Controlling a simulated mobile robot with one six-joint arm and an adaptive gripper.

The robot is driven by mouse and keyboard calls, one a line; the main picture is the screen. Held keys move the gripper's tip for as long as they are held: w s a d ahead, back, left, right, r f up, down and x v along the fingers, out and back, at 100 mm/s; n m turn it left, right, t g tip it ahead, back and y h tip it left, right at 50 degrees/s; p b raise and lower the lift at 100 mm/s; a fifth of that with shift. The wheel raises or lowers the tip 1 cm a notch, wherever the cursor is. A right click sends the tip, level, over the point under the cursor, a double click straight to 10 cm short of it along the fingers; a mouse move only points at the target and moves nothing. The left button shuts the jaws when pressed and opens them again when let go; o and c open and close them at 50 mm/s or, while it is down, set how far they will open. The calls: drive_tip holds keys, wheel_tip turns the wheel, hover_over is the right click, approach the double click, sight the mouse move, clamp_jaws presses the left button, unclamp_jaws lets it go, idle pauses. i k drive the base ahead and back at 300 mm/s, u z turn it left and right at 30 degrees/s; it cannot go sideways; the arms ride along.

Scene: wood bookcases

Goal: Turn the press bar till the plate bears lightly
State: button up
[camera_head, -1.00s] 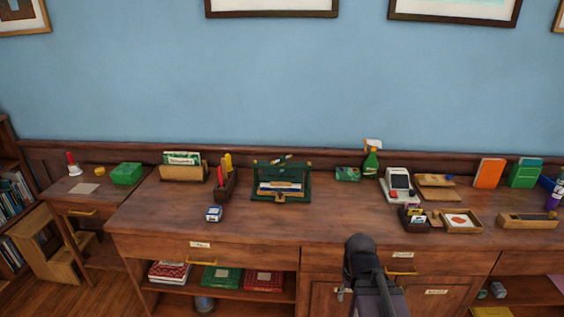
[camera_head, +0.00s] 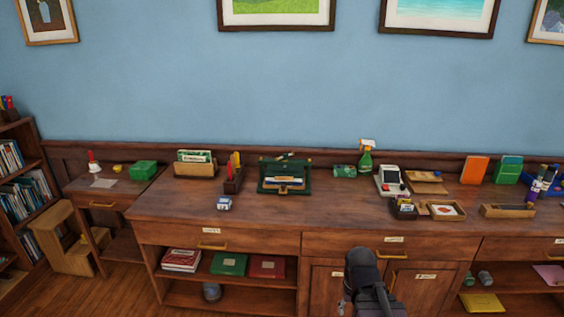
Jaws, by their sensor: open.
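The dark green press (camera_head: 262,178) stands on the long wooden counter, left of the middle. Its press bar (camera_head: 286,155) lies at a slight slant across the top. Part of my dark arm rises at the bottom, right of centre, well in front of the press. My gripper does not show.
The long counter (camera_head: 270,210) is bare in front of the press, except for a small blue-and-white item (camera_head: 224,203). A pen holder (camera_head: 233,180) stands close left of the press.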

sight(284, 156)
drive_tip(key=k, duration=0.7)
drive_tip(key=u, duration=0.4)
drive_tip(key=i, duration=0.35)
drive_tip(key=u, duration=0.6)
drive_tip(key=i, duration=1.15)
drive_tip(key=z, duration=0.5)
drive_tip(key=i, duration=0.75)
drive_tip(key=z, duration=0.55)
